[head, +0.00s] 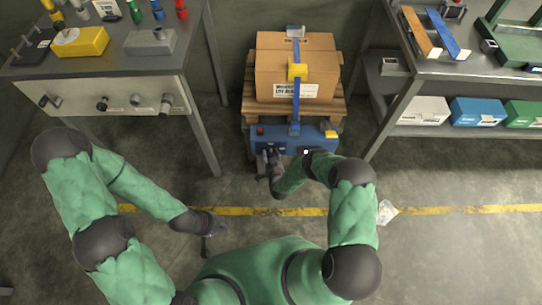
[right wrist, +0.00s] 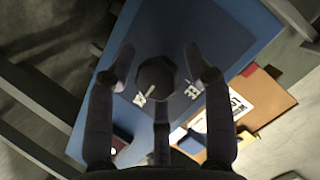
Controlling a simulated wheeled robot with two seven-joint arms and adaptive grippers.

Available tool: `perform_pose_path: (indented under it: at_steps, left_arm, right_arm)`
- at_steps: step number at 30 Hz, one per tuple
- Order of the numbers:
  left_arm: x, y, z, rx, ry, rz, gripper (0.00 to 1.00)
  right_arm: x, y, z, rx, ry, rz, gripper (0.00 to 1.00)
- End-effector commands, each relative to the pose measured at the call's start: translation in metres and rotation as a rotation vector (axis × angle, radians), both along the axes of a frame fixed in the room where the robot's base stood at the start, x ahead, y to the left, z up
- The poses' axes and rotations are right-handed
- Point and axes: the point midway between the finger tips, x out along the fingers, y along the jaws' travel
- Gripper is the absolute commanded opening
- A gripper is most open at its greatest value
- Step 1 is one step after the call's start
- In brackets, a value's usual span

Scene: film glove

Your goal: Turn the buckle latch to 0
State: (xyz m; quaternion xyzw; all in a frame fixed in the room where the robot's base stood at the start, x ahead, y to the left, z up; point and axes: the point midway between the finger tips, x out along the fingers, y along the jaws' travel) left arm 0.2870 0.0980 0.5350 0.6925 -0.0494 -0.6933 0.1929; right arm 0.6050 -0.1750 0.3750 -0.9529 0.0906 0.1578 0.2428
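A blue strapping unit (head: 318,139) stands on the floor in front of the cardboard box. In the right wrist view, a dark many-sided knob (right wrist: 157,76) sits on its dark blue panel (right wrist: 205,45), with white marks beside it; I cannot read them surely. This may be the buckle latch. My right gripper (head: 268,162) is at the unit's left front; in the wrist view its fingers (right wrist: 158,65) are spread around the knob, with gaps at the sides. My left gripper (head: 208,238) hangs low over the floor, away from the unit; its fingers are too small to judge.
The cardboard box (head: 270,72) stands on a wooden pallet (head: 337,108), with a blue strap (head: 296,112) and a yellow buckle (head: 298,71). A workbench (head: 118,65) stands left and a shelved table (head: 400,72) right. The floor near the yellow line (head: 465,209) is mostly clear.

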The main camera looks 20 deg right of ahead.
Motion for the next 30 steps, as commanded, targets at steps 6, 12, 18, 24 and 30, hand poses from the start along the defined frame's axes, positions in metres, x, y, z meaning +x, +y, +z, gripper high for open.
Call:
perform_pose_path:
  at_steps: [6, 12, 18, 24, 30]
  left_arm:
    - [0.0001, 0.0000, 0.0000, 0.000, 0.000, 0.000, 0.00]
    - [0.0000, 0.0000, 0.0001, 0.000, 0.000, 0.000, 0.00]
    - [0.0000, 0.0000, 0.0001, 0.000, 0.000, 0.000, 0.00]
    - [0.0000, 0.0000, 0.0001, 0.000, 0.000, 0.000, 0.00]
    - [0.0000, 0.0000, 0.0002, 0.000, 0.000, 0.000, 0.00]
  right_arm:
    - [0.0006, 0.0000, 0.0007, -0.001, -0.002, 0.000, 0.05]
    - [0.0016, 0.0001, 0.0020, -0.015, -0.001, 0.001, 0.05]
    - [0.0029, 0.0008, 0.0033, -0.082, 0.015, 0.002, 0.05]
    - [0.0043, 0.0017, 0.0046, -0.221, 0.051, 0.002, 0.05]
    - [0.0049, 0.0026, 0.0048, -0.399, 0.101, 0.002, 0.05]
